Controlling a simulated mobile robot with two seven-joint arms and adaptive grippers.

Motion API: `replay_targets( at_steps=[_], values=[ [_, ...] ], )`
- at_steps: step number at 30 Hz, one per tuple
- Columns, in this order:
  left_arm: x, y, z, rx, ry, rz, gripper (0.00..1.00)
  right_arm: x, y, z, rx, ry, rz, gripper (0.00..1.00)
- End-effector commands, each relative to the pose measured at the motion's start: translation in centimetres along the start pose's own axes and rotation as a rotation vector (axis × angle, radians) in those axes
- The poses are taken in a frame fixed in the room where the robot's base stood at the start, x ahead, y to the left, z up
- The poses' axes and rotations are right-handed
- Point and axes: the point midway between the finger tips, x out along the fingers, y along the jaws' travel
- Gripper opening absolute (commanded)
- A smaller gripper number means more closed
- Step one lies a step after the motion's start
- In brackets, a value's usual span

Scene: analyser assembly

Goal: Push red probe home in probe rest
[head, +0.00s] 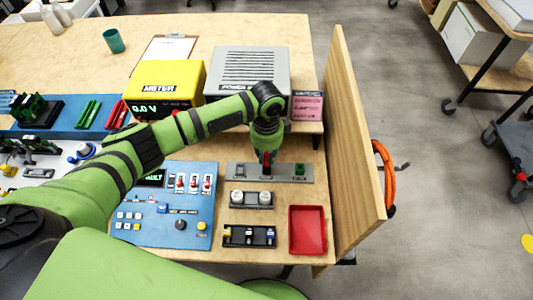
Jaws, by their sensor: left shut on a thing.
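The probe rest (281,174) is a grey plate lying on the bench, right of the blue control panel. My left gripper (266,163) points down over its middle. It is shut on the red probe (266,156), of which only a small red part shows between the fingers. The probe's lower end is hidden, so I cannot tell how deep it sits in the rest. A green piece (300,168) stands at the right end of the rest. My right gripper is not in view.
Behind the rest stand a yellow meter (165,86) and a grey power unit (248,70). In front are a holder with two white knobs (251,199), a black tray (249,236) and an empty red tray (307,230). A wooden side panel (350,140) rises on the right.

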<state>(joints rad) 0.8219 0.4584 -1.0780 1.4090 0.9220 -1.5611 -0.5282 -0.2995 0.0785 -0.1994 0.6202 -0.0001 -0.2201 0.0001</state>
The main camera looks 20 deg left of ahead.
Motion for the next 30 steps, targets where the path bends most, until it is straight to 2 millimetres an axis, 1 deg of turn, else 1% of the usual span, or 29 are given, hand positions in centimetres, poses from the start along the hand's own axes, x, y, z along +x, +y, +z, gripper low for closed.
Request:
replay_targets(
  at_steps=[7,16,30],
  values=[
    [-0.06,0.01,0.0,-0.001,0.0,0.0,0.0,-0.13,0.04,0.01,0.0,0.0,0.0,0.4],
    [-0.09,0.03,0.02,-0.01,0.0,0.001,0.0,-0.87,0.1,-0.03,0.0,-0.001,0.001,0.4],
    [0.01,0.01,-0.01,-0.01,0.0,0.0,0.0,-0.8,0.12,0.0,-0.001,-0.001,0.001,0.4]
  ],
)
